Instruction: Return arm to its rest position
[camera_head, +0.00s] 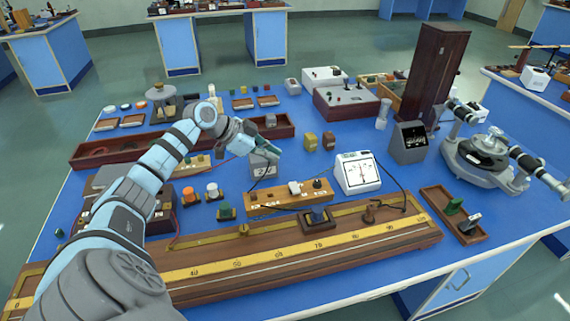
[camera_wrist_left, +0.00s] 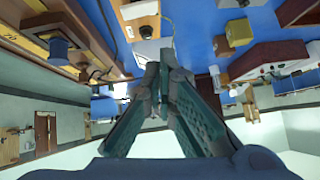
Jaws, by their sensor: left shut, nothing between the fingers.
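My left arm (camera_head: 128,205) comes in from the lower left of the head view and reaches over the blue bench (camera_head: 340,195). My left gripper (camera_head: 272,153) is above the middle of the bench, near a small grey box (camera_head: 262,168). Whether it touches the box, I cannot tell. In the left wrist view the gripper's green-padded fingers (camera_wrist_left: 167,68) come together at their tips, with nothing between them. My right gripper is in neither view.
A long wooden scale board (camera_head: 300,255) lies along the front edge. A white meter (camera_head: 357,173) and a dark grey box (camera_head: 408,142) stand to the right. A spectrometer (camera_head: 482,158) and a tall wooden cabinet (camera_head: 433,75) stand farther right. Wires cross the middle.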

